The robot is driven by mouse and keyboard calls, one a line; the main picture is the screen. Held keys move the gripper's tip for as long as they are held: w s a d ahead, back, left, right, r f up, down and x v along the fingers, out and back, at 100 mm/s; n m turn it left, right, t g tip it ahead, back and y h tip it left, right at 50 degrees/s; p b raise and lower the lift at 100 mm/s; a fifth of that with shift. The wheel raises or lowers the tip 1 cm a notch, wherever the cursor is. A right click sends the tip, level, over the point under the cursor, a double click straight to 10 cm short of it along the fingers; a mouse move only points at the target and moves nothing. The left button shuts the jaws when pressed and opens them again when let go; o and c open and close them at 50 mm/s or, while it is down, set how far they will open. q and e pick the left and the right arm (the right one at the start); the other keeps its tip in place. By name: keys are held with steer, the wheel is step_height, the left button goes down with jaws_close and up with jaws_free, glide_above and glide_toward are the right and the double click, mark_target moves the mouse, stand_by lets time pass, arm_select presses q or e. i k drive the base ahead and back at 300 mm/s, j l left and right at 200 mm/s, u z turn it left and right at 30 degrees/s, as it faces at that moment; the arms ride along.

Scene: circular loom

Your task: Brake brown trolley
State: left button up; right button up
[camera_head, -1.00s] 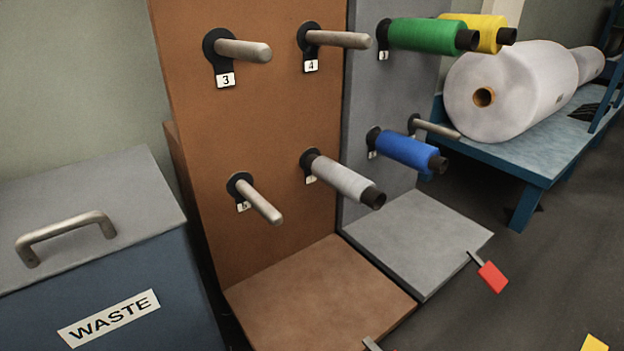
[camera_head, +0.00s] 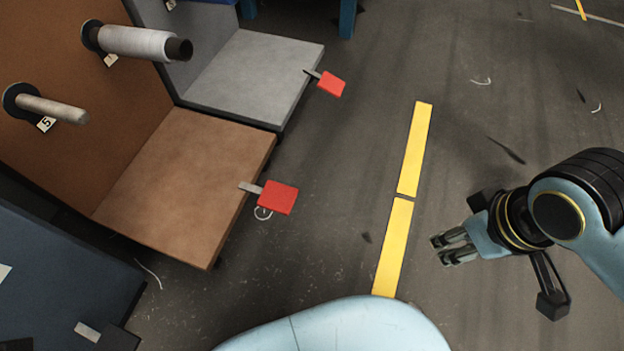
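The brown trolley (camera_head: 176,185) stands at the left with its flat brown base low over the floor. A red brake pedal (camera_head: 278,197) on a short grey lever sticks out from its right edge. The lever looks roughly level; I cannot tell whether it is pressed. My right gripper (camera_head: 440,250) is at the right, pointing left, well apart from the pedal and across the yellow floor line. Its two fingers are apart, with nothing visible between them. My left gripper is not in view.
The grey trolley (camera_head: 255,75) with its own red pedal (camera_head: 330,84) stands behind the brown one. A white spool (camera_head: 135,42) and a bare peg (camera_head: 52,108) jut from the brown panel. Floor around the yellow line (camera_head: 395,240) is clear.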

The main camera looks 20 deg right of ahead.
mark_target(276, 197)
steer(key=k+z, duration=0.25)
steer(key=z, duration=0.15)
steer(key=k+l+z, duration=0.15)
steer(key=z, duration=0.2)
steer(key=k+l+z, duration=0.2)
steer(key=z, duration=0.2)
steer(key=k, duration=0.05)
